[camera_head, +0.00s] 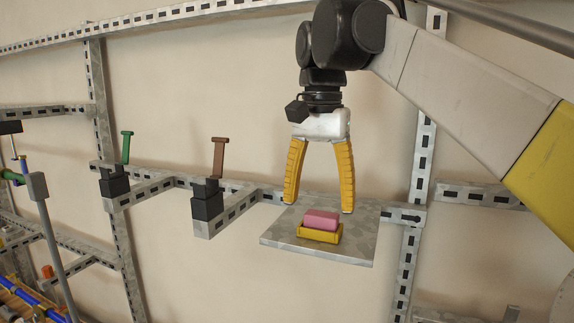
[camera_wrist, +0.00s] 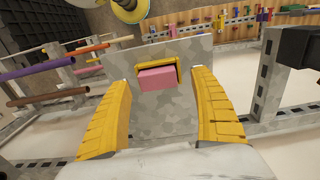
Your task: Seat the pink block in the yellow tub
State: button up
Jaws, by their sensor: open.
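The pink block (camera_head: 321,219) sits in the yellow tub (camera_head: 320,236), with its upper part standing above the rim. The tub rests on a grey mottled plate (camera_head: 283,238). In the wrist view the pink block (camera_wrist: 157,78) covers much of the yellow tub (camera_wrist: 176,61), so how deep it sits is hidden. My gripper (camera_head: 319,207) is open and empty, with its yellow fingers pointing down above the plate. In the wrist view the fingers spread wide to either side of the block and tub, apart from both.
Slotted metal rails (camera_head: 262,193) run along the wall behind the plate. Black holders with a brown handle (camera_head: 218,155) and a green handle (camera_head: 126,147) stand to the left. The plate around the tub is bare.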

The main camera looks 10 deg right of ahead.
aim_at(320, 215)
notch_tip(320, 215, up, 9)
jog(key=shift+d+f, duration=0.15)
jog(key=shift+d, duration=0.05)
dwell(0.5)
